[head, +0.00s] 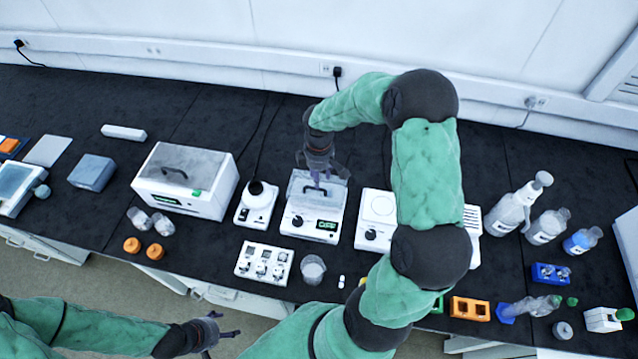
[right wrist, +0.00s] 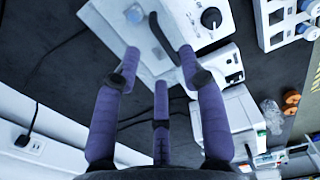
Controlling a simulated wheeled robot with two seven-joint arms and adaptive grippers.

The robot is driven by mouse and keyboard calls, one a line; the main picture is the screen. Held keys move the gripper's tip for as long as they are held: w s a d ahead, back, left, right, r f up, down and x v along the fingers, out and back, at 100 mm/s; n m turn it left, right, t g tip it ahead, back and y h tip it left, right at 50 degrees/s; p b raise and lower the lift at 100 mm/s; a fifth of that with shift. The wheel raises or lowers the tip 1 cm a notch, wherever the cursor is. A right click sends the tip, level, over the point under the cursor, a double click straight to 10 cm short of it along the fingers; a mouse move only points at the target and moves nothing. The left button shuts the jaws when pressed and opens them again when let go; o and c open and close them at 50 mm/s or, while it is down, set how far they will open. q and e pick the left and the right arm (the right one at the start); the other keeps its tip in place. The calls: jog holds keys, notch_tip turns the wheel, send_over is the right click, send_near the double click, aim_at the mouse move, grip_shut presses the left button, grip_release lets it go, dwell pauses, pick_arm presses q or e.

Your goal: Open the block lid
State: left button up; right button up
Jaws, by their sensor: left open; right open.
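The block heater (head: 312,222) is a white box with a black knob and a green-lit display, on the black bench. Its pale, see-through block lid (head: 298,186) covers the rear part and looks down. A dark handle (head: 315,191) is on the lid's front part; the handle also shows in the right wrist view (right wrist: 163,38). My right gripper (head: 322,174) is open and points down over the lid by the handle. Its purple fingers (right wrist: 160,58) spread around the near side of the handle; contact cannot be told. My left gripper (head: 222,334) is open and empty, away from the bench top.
A larger white box with a dark-handled lid (head: 188,180) stands left, and a small white device (head: 256,205) stands between. A white knobbed plate device (head: 376,215) is close on the right. A white rack (head: 264,262) and a beaker (head: 313,269) stand in front. Bottles (head: 512,211) stand far right.

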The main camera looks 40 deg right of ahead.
jog(key=shift+f, duration=2.4)
grip_shut()
